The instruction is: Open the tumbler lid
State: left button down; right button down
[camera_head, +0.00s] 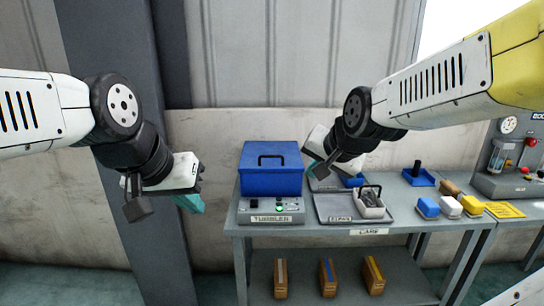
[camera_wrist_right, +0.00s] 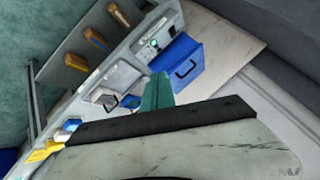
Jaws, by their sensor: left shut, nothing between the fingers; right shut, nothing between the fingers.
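The tumbler is a grey base with a "TUMBLER" label (camera_head: 271,218) and a green-lit button, at the left end of the bench. Its blue lid (camera_head: 270,178), with a black handle on top, sits down on the base and looks closed. The blue lid also shows in the right wrist view (camera_wrist_right: 178,66). My left gripper (camera_head: 190,203) is shut and empty, left of the tumbler and apart from it. My right gripper (camera_head: 316,170) is shut and empty, just right of the lid in the head view. Its teal fingers (camera_wrist_right: 156,92) show in the wrist view; whether they touch anything is unclear.
Right of the tumbler, a grey tray (camera_head: 329,213) holds a light bin (camera_head: 369,204) of dark parts. Further right are a blue holder (camera_head: 418,177), several small coloured blocks and a gauge station (camera_head: 508,160). Brown boxes (camera_head: 327,277) stand on the lower shelf. A dark pillar rises at left.

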jog(key=w+a+f+m+t+y, duration=0.15)
jog(key=w+a+m, duration=0.4)
jog(key=w, duration=0.55)
jog(key=m+t+h, duration=0.4)
jog(key=m+t, duration=0.5)
jog(key=m, duration=1.7)
send_over(272, 168)
notch_tip(272, 168, down, 10)
jog(key=shift+s+f, duration=0.1)
jog(key=shift+r+g+h, duration=0.25)
jog(key=shift+r+g, duration=0.1)
jog(key=shift+r, duration=0.05)
jog(key=shift+w+r+g, duration=0.25)
jog(key=shift+w+r, duration=0.05)
jog(key=shift+r, duration=0.4)
jog(key=shift+w+r+g, duration=0.25)
jog(key=shift+r, duration=0.45)
